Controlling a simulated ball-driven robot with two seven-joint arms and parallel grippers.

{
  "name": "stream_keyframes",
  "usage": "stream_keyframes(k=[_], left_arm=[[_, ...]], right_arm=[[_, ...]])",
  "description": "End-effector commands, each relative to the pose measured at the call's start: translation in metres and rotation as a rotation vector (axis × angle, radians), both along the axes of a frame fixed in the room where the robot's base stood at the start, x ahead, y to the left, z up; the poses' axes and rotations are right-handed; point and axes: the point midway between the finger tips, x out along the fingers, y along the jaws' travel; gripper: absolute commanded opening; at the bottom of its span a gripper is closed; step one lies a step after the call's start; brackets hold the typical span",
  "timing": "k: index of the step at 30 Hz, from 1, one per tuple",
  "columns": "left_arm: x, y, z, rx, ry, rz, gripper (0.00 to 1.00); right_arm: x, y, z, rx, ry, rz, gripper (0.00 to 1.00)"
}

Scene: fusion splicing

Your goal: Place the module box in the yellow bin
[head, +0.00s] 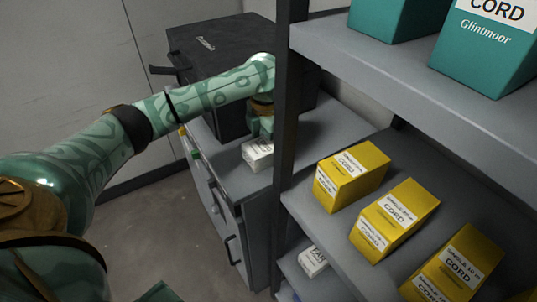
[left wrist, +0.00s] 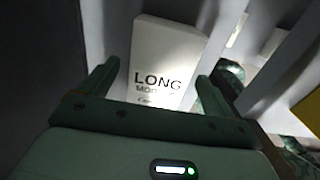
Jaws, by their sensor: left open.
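A white module box (head: 258,155) sits on top of the grey cabinet, just left of the dark shelf post. In the left wrist view the white box (left wrist: 168,45) shows "LONG" and a partly readable second line. My left gripper (head: 262,130) is directly above the box in the head view, with its arm reaching in from the left. In the left wrist view its open fingers (left wrist: 166,68) stand on either side of the box's near end, with gaps to the box. I see no yellow bin in either view. My right gripper is not in view.
A black case (head: 205,65) stands on the grey cabinet (head: 320,128) behind my left gripper. The shelf post (head: 290,110) is close on its right. Yellow cord boxes (head: 398,212) fill the middle shelf, teal boxes (head: 485,50) the upper one. Another white box (head: 313,262) lies lower.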

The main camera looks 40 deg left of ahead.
Motion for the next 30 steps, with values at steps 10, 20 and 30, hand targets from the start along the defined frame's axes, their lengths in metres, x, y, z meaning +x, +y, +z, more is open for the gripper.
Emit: stream_keyframes(k=[10, 20, 30], left_arm=[[0.0, 0.001, -0.012, 0.001, -0.003, 0.0, 0.75], [0.0, 0.001, -0.012, 0.001, -0.002, 0.0, 0.36], [0.0, 0.001, 0.041, 0.002, -0.009, 0.001, 0.36]], right_arm=[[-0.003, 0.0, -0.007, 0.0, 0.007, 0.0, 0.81], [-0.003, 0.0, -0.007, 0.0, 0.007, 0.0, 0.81], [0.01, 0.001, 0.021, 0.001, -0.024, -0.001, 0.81]])
